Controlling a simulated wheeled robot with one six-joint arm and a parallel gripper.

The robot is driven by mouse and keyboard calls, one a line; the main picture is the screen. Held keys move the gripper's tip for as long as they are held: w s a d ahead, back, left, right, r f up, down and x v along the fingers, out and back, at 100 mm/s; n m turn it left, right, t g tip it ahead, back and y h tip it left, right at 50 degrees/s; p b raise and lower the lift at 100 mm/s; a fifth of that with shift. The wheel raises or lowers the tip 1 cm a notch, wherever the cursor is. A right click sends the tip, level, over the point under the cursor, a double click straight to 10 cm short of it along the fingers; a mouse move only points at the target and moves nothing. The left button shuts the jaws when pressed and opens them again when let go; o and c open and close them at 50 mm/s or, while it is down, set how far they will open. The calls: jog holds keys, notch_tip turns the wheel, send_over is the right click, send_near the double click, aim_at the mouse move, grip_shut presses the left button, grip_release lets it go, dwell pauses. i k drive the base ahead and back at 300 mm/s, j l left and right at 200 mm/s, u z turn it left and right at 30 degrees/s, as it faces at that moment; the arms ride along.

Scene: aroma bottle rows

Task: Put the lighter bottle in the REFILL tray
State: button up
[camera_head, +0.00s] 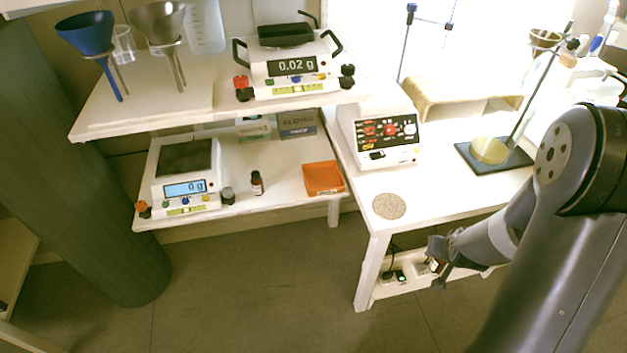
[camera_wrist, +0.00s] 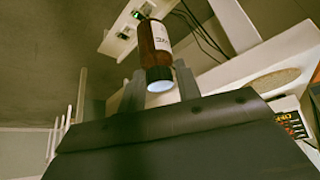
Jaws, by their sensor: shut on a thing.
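My gripper (camera_head: 438,264) is in front of the right-hand table, below its top. It is shut on an amber bottle (camera_wrist: 155,42) with a white label and black cap; the wrist view shows this bottle between the two fingers (camera_wrist: 161,84), its cap end towards the camera. In the head view the held bottle (camera_head: 434,266) is small and mostly hidden by the gripper. Another dark bottle (camera_head: 257,184) with a white label stands upright on the lower shelf. An orange tray (camera_head: 324,178) lies to its right and looks empty; I cannot read any lettering on it.
An upper scale (camera_head: 290,68) reads 0.02 g. The table (camera_head: 440,190) bears a control-panel device (camera_head: 380,135) and a round speckled mat (camera_head: 389,206).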

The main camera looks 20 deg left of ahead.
aim_at(323, 180)
jog(key=k+j, duration=0.1)
jog(key=j, duration=1.05)
jog(key=i+j, duration=0.2)
jog(key=j+z, duration=0.05)
